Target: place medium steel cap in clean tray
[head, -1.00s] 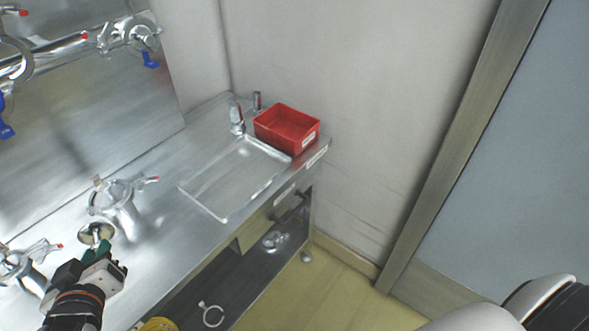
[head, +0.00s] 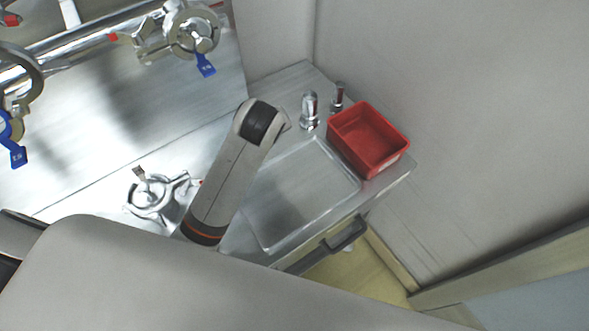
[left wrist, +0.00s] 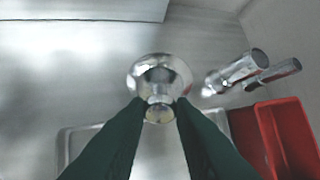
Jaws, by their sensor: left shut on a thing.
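The medium steel cap (left wrist: 160,73) is a shiny round piece with a wide rim and a narrower end. My left gripper (left wrist: 160,112) is shut on its narrower end, between two dark green fingers. The clean tray (head: 312,221) is a shallow clear tray on the steel bench. In the left wrist view, parts of the tray (left wrist: 66,140) show behind the fingers, with the cap in front of it. In the head view my arm hides the gripper and the cap. I cannot tell the cap's height above the bench. My right gripper is not in view.
A red bin (head: 345,135) stands right of the tray at the bench's end. Two small upright steel pieces, one larger (head: 310,112) and one slimmer (head: 338,98), stand behind the tray. A steel clamp fitting (head: 152,197) is on the left. Pipework with blue tags runs along the back.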

